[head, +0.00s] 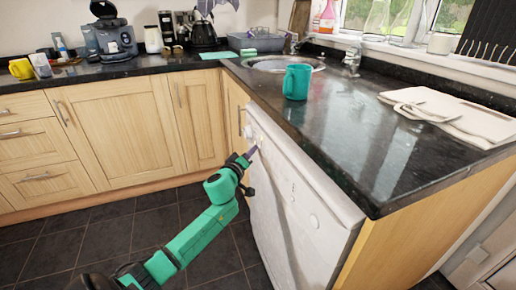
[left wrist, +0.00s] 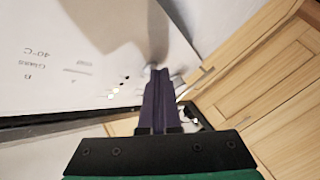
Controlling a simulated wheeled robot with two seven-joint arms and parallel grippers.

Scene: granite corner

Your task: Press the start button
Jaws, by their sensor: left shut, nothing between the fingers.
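The white dishwasher (head: 285,215) stands under the granite counter, with its control panel (head: 275,160) along the top of its front. In the left wrist view the white panel (left wrist: 75,50) carries printed marks such as "40°C", small dark dots and a small lit spot (left wrist: 112,94). I cannot tell which mark is the start button. My left gripper (head: 251,153) is shut and empty, its purple fingers pointing at the upper left part of the panel. In the left wrist view the shut fingers (left wrist: 159,72) overlap the panel's edge; I cannot tell whether they touch it. My right gripper is not in view.
A teal mug (head: 297,82) stands on the counter (head: 350,130) near its front edge, by the sink (head: 270,64). A folded cloth (head: 450,112) lies at the right. Wooden cabinets (head: 115,130) line the left. The dark tiled floor (head: 100,240) is clear.

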